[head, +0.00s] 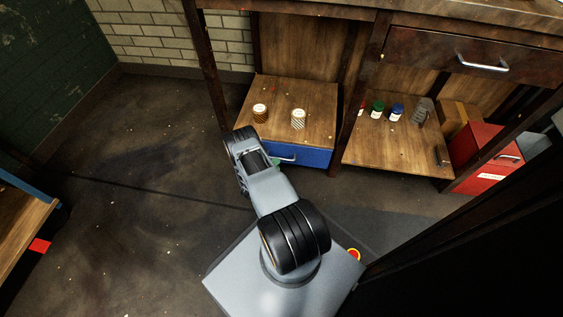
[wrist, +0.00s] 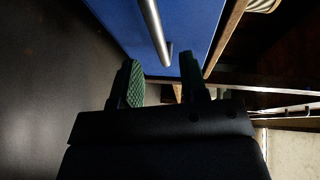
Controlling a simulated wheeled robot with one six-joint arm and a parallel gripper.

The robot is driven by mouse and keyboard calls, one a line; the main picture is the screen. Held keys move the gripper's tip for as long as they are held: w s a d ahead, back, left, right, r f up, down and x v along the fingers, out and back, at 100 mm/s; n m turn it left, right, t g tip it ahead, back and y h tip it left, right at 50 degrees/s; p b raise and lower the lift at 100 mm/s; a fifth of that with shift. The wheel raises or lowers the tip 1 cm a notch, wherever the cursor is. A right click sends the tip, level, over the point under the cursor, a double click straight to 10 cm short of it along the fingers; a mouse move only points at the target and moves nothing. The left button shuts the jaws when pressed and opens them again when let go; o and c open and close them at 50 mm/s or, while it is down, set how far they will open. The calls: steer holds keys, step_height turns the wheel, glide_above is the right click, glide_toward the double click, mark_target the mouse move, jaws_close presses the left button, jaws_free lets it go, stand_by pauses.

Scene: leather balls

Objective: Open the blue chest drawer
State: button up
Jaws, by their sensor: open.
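The blue chest drawer (head: 312,157) sits low under the wooden bench, below a wooden shelf board, and looks shut. Its silver bar handle (head: 284,157) runs across its front, partly hidden by my arm in the head view. In the wrist view the blue front (wrist: 195,22) fills the top middle and the handle (wrist: 154,32) crosses it at a slant. My gripper (wrist: 160,75) is open, with green-padded fingers just short of the handle's near end. Nothing shows between the fingers. In the head view my arm hides most of the gripper.
Two striped cups (head: 298,119) stand on the shelf board (head: 318,93) above the drawer. Several small bottles (head: 378,109) stand on the shelf to the right, with a red box (head: 487,160) beyond it. A wooden bench leg (head: 350,120) is close right of the drawer. Floor (head: 130,190) on the left is clear.

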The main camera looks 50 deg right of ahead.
mark_target(282, 159)
steer(key=shift+b+x, duration=0.85)
steer(key=shift+x, duration=2)
jaws_close()
